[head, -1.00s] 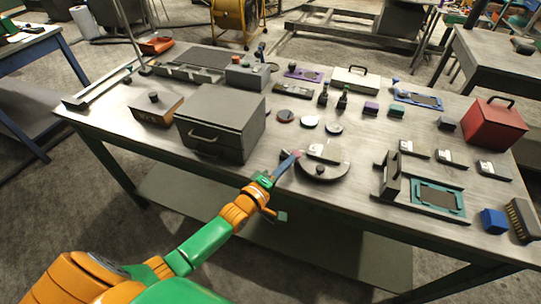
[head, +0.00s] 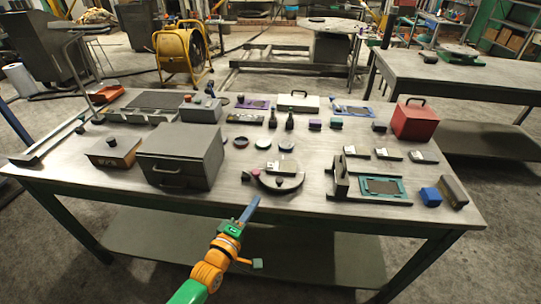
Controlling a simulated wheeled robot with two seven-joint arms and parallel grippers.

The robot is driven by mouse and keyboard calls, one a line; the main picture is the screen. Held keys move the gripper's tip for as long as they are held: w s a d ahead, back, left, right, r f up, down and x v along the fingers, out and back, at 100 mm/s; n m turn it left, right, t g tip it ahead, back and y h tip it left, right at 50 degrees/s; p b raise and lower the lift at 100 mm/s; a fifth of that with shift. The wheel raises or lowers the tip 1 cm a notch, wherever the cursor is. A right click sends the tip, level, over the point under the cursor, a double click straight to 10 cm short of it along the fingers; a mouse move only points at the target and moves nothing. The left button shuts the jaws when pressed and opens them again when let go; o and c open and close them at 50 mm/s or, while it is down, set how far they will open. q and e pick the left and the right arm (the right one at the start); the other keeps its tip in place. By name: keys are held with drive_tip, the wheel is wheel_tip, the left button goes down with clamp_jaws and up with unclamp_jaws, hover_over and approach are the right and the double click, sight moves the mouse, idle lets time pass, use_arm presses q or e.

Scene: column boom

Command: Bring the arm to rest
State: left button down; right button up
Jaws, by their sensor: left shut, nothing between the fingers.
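My left arm (head: 208,273), orange and green, comes in from the bottom in the head view. My left gripper (head: 250,207) is shut and empty, with its blue fingers together. Its tip shows in front of the table's near edge, below the round grey fixture (head: 290,186) with the pink knob (head: 256,173). A gap shows between the fingertips and the fixture. My right gripper is not in view.
Bare floor lies in front on the right.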

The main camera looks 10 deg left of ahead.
use_arm(q)
drive_tip(key=s+a+f+m+g+y, duration=0.1)
drive_tip(key=s+f+m+g, duration=0.3)
drive_tip(key=s+f, duration=0.5)
drive_tip(key=s+a+f+m+g+y, duration=0.1)
drive_tip(key=s+a+f+m+g, duration=0.2)
drive_tip(key=f, duration=0.9)
drive_tip(key=s+f+m+g, duration=0.3)
drive_tip(key=s+f, duration=0.1)
drive_tip(key=s, duration=0.5)
drive_tip(key=s+f+m+g+y, duration=0.1)
drive_tip(key=s+f+m+g, duration=0.2)
drive_tip(key=s, duration=0.7)
drive_tip(key=s+a+f+m+g+y, duration=0.1)
drive_tip(key=s+f+m+g, duration=0.2)
drive_tip(key=s, duration=0.7)
wheel_tip(320, 180, down, 2)
drive_tip(key=shift+f, duration=0.2)
